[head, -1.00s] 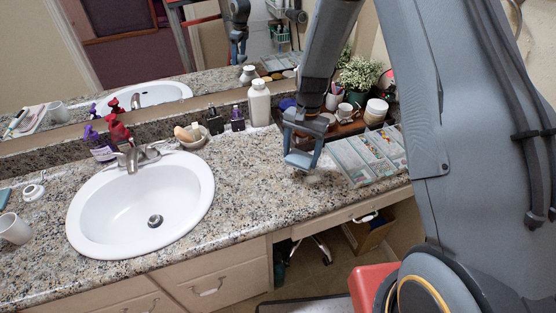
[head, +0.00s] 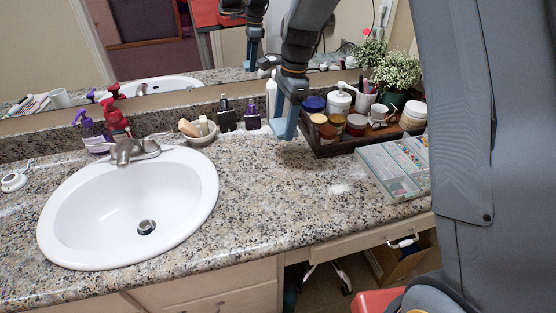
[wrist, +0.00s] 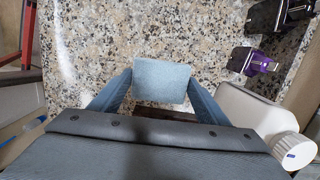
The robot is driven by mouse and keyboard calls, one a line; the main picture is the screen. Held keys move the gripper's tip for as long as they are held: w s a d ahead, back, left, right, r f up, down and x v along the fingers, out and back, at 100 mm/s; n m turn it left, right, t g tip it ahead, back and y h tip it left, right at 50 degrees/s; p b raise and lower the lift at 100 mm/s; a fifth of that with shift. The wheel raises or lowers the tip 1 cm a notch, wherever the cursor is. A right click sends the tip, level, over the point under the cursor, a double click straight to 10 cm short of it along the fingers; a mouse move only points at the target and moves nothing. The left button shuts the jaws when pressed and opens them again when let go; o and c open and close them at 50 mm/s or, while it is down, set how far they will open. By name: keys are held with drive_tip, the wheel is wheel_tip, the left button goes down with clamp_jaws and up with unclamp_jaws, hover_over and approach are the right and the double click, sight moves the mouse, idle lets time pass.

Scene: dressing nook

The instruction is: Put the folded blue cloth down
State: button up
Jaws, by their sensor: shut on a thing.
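The folded blue cloth (wrist: 162,84) is a small, flat, pale blue-grey piece in the wrist view. It sits between the two fingertips of my gripper (wrist: 161,92), which is shut on it. Speckled granite counter (wrist: 95,60) shows beyond it; how high the cloth is above the counter is hard to tell. In the head view, my gripper (head: 285,120) points down over the back of the counter (head: 265,190), between the white bottle and the wooden tray. There the cloth is hard to separate from the blue fingers.
A white bottle (head: 271,95) stands close beside my gripper, also in the wrist view (wrist: 262,115). Dark and purple bottles (head: 251,118) stand left of it. A wooden tray (head: 330,148) of jars and a pastel case (head: 385,175) are right. Counter between sink (head: 130,200) and case is clear.

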sight(281, 156)
drive_tip(key=shift+w+a, duration=0.2)
wheel_tip(281, 156, down, 10)
drive_tip(key=shift+r+p, duration=0.1)
drive_tip(key=shift+p, duration=0.35)
drive_tip(key=shift+f, duration=0.25)
